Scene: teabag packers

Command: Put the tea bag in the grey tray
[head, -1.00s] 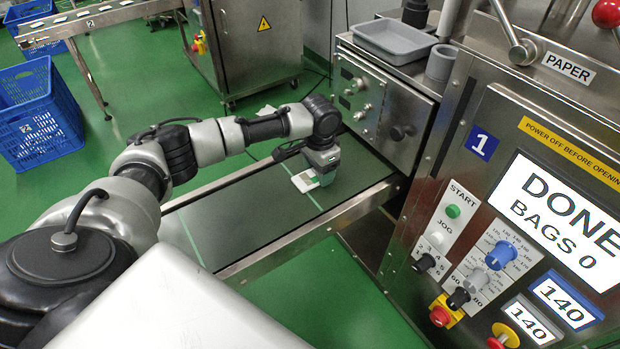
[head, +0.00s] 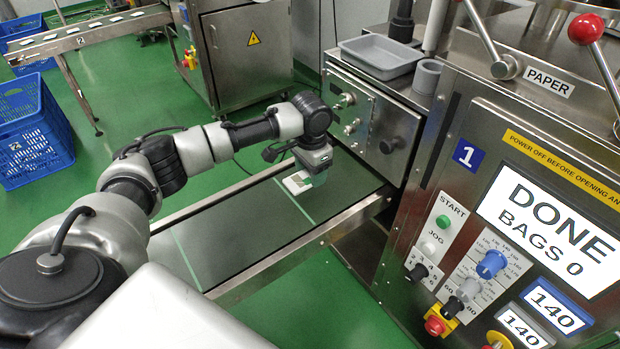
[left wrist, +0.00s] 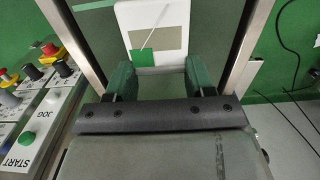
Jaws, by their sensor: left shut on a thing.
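The tea bag (head: 296,184) is a flat white piece; the left wrist view shows its green tag, string and tan middle (left wrist: 172,38). My left gripper (head: 308,180) is shut on its near end; its two green fingers (left wrist: 160,76) stand either side of it in the left wrist view. The bag appears a little above the conveyor belt, though the gap is hard to judge. The grey tray (head: 345,47) is on top of the steel machine, beyond and to the right of my gripper, and looks empty. My right gripper is not in view.
The belt (head: 235,236) between steel rails is otherwise clear. A grey cup (head: 427,77) stands right of the tray, near a vertical post (head: 436,25). The machine front with knobs (head: 386,147) rises beside my gripper. Blue crates (head: 32,135) stand at left.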

